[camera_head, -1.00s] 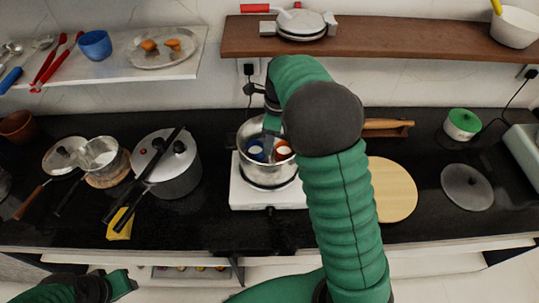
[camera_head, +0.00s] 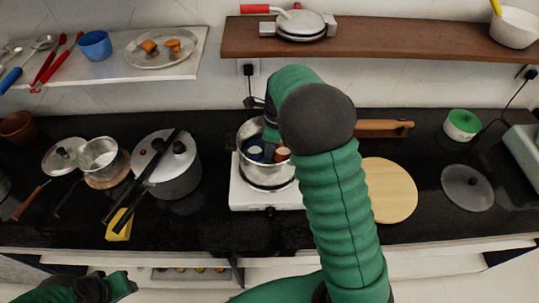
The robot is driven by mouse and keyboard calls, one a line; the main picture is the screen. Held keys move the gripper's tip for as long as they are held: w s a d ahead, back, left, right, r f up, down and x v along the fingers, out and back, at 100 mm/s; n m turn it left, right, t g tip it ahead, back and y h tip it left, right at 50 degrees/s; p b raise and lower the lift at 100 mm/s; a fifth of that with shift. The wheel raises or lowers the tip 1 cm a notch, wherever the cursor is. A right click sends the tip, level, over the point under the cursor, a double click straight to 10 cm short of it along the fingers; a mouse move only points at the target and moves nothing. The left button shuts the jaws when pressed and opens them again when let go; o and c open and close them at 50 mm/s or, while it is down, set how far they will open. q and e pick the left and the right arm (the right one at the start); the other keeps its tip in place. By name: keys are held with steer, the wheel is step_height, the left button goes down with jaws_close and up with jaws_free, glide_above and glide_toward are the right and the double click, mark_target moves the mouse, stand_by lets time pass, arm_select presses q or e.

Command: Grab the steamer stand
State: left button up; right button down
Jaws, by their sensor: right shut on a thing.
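A silver steel pot (camera_head: 266,177) stands on the white stove. Inside it I see a blue cup-like part (camera_head: 254,152) and an orange one (camera_head: 282,154), each with white on it; they seem to belong to the steamer stand, whose frame is mostly hidden. My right gripper (camera_head: 271,136) points down into the pot's mouth between these parts. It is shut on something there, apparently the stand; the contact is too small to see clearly. My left gripper (camera_head: 124,286) is low at the left, in front of the counter and far from the pot.
The white stove (camera_head: 240,194) sits mid-counter. A round wooden board (camera_head: 388,190) and a rolling pin (camera_head: 380,125) lie to its right. A large lidded cooker (camera_head: 168,168) stands to the left. A brown shelf (camera_head: 380,40) hangs above. The counter at far right front is fairly clear.

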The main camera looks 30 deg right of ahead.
steer(key=shift+w+r, duration=0.1)
steer(key=shift+r, duration=0.55)
step_height(320, 180, up, 17)
steer(key=p, duration=0.2)
steer(key=shift+f, duration=0.15)
